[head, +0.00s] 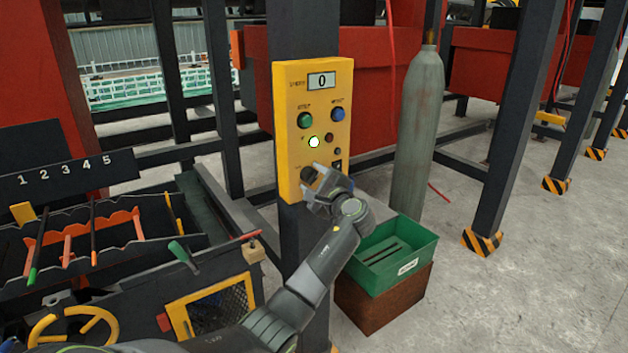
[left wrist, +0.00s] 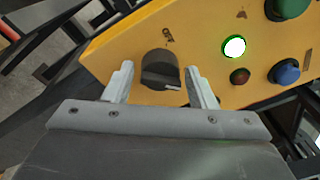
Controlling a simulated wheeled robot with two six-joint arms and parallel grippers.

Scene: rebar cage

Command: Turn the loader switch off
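A yellow control panel (head: 287,125) is fixed on a dark post, with a display reading 0 and several buttons. A black rotary switch (left wrist: 160,70) sits low on the panel; in the left wrist view its pale pointer mark is toward the lower right. A label is printed beside the knob. A white-green lamp (head: 314,142) is lit above it and also shows in the left wrist view (left wrist: 234,46). My left gripper (head: 312,180) is at the panel's lower part. Its fingers (left wrist: 158,85) stand open on both sides of the knob; contact cannot be told. My right gripper is not in view.
A green bin (head: 395,255) on a rusty block stands right of my left arm. A grey gas cylinder (head: 417,130) stands behind it. Left is a machine with numbered levers (head: 75,240) and a yellow wheel (head: 72,325).

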